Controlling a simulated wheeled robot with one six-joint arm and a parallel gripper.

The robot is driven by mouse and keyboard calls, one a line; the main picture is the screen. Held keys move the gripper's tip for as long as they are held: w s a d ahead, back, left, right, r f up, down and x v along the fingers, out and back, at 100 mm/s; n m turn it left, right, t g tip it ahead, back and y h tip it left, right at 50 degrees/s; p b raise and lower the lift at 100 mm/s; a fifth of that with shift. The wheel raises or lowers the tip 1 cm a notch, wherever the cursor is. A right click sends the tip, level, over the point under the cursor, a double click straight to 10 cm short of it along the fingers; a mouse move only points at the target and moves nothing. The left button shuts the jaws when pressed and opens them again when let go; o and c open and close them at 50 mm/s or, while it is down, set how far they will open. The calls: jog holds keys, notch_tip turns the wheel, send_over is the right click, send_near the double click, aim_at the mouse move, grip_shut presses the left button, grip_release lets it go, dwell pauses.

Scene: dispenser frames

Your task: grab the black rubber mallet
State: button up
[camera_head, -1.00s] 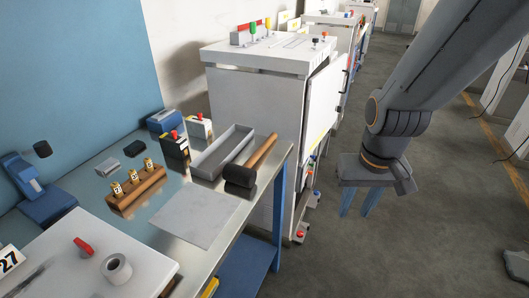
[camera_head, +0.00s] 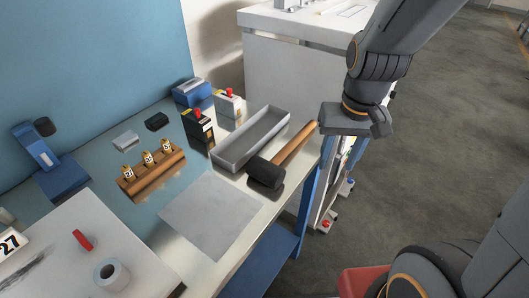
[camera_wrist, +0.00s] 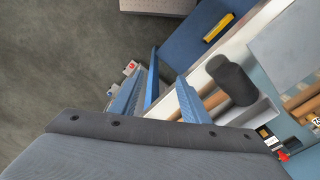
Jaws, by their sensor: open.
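The black rubber mallet lies on the metal bench near its right edge. In the head view its black head (camera_head: 265,172) is toward the front and its wooden handle (camera_head: 297,143) points to the back right. My gripper (camera_head: 346,155) is beside the handle's end, just off the bench's right edge, its fingers partly hidden. In the wrist view my gripper (camera_wrist: 159,80) has its two blue fingers apart with nothing held between them. There the mallet's black head (camera_wrist: 232,80) is right of the fingers, with part of the handle (camera_wrist: 212,100) beside the right finger.
A grey tray (camera_head: 229,153) lies beside the mallet handle. A wooden block (camera_head: 151,181) with several small labelled pieces, a black box with a red button (camera_head: 198,135) and a grey sheet (camera_head: 205,222) share the bench. A white cabinet (camera_head: 292,70) stands behind.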

jog(key=w+a+m+g+y+b, duration=0.2)
jog(key=w+a+m, duration=0.1)
jog(key=w, duration=0.2)
jog(key=m+g+y+b, duration=0.1)
jog(key=m+y, duration=0.1)
jog(key=m, duration=0.1)
send_near(280, 155)
notch_tip(280, 155, down, 2)
jog(key=x, duration=0.3)
jog(key=p+x, duration=0.1)
jog(key=x, duration=0.2)
jog(key=shift+s+a+r, duration=0.15)
jog(key=shift+s+a, duration=0.05)
jog(key=shift+a, duration=0.15)
jog(key=shift+a+f, duration=0.2)
jog(key=shift+f, duration=0.45)
jog(key=shift+c, duration=0.5)
jog(key=shift+s, duration=0.1)
grip_shut()
